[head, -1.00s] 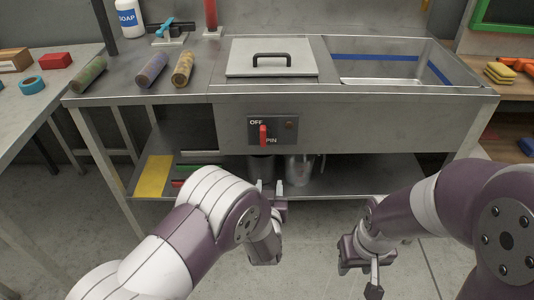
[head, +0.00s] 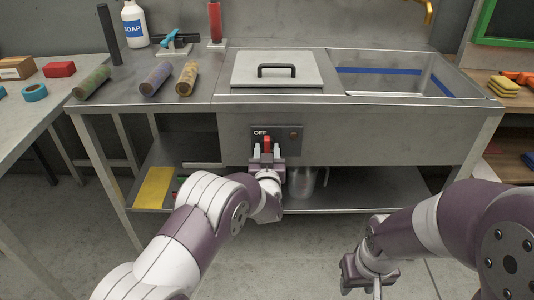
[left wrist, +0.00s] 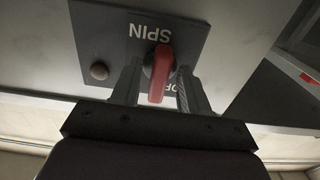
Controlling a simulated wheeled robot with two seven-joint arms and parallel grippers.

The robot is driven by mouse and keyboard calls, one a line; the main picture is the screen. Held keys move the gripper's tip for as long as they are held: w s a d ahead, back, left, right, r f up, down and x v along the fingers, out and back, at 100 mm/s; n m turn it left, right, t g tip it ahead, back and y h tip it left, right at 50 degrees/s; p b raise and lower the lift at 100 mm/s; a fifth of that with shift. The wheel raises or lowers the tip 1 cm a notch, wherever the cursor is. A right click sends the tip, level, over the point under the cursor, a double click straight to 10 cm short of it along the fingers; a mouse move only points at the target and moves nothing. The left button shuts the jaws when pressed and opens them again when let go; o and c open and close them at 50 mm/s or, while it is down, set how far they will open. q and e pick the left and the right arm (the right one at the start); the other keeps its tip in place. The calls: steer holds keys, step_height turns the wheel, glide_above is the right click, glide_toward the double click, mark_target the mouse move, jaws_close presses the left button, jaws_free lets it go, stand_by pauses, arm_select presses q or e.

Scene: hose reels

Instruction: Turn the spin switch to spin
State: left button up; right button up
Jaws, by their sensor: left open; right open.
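The spin switch is a red lever (head: 267,143) on a dark panel (head: 291,146) on the front of the steel washing unit. The lever looks upright in the head view. The "OFF" label shows above it, and my gripper hides "SPIN". My left gripper (head: 268,153) is open at the panel, one finger on each side of the lever. In the left wrist view, the lever (left wrist: 160,72) sits between the fingers, close to the right one; contact is unclear. "SPIN" reads upside down and "OFF" is partly covered. My right gripper (head: 368,278) is open and empty, low at the front right.
A round dark indicator (left wrist: 98,71) sits beside the lever on the panel. A lid with a black handle (head: 291,71) and an open basin (head: 395,72) are on top. A metal jug (head: 303,182) stands on the lower shelf behind my left gripper. Floor in front is clear.

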arm_select(q)
jaws_close()
